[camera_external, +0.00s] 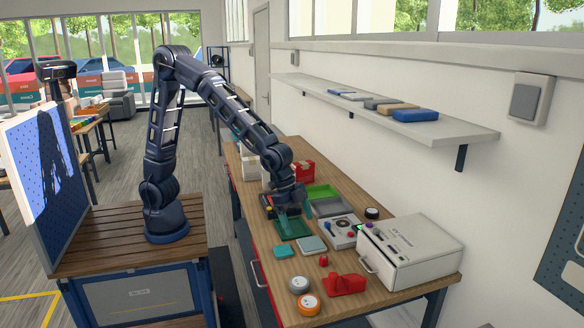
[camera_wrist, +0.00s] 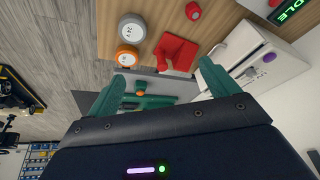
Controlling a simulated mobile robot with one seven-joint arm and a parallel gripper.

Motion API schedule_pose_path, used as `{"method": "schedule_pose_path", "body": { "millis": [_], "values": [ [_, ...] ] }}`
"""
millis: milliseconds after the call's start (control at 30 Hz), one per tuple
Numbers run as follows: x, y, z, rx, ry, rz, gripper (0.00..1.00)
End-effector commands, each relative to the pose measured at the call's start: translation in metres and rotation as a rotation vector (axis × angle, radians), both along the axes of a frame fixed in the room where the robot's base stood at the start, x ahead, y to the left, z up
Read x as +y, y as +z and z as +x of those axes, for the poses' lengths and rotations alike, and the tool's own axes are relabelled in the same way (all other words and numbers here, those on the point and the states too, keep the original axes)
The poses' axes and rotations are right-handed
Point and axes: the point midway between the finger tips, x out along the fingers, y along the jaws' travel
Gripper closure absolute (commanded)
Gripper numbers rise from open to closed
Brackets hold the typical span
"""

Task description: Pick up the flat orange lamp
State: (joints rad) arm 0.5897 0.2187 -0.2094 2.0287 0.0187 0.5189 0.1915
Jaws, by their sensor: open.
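The flat orange lamp (camera_external: 308,304) appears to be the low round puck with an orange rim and pale top, lying near the front edge of the wooden bench. It also shows in the wrist view (camera_wrist: 127,56), near the left fingertip. My gripper (camera_external: 293,212) is open, pointing down over the bench near a dark green tray, well behind the lamp. In the wrist view my gripper (camera_wrist: 163,72) has its two green fingers spread wide, with the lamp beyond them and nothing clasped.
A grey-rimmed puck (camera_external: 299,285) lies close behind the lamp. A red angular piece (camera_external: 346,285) lies to its right. A white drawer box (camera_external: 410,252) stands at the bench's right side. Teal and grey flat pieces (camera_external: 311,244) lie nearer my gripper. A wall shelf (camera_external: 440,127) runs above.

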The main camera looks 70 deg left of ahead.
Motion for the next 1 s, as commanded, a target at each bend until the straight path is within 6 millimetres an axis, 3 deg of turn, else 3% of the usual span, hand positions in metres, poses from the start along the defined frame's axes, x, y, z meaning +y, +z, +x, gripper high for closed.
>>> {"method": "schedule_pose_path", "body": {
  "millis": [100, 200, 333, 667, 1000],
  "values": [
    [-0.048, -0.03, -0.011, 0.014, -0.074, -0.007, 0.13],
    [-0.082, -0.05, -0.02, 0.02, -0.125, -0.016, 0.13],
    [-0.111, -0.068, -0.031, 0.027, -0.171, -0.025, 0.13],
    [-0.132, -0.09, -0.036, 0.031, -0.196, -0.03, 0.13],
    [-0.146, -0.129, -0.03, 0.031, -0.196, -0.03, 0.13]
  ]
}}
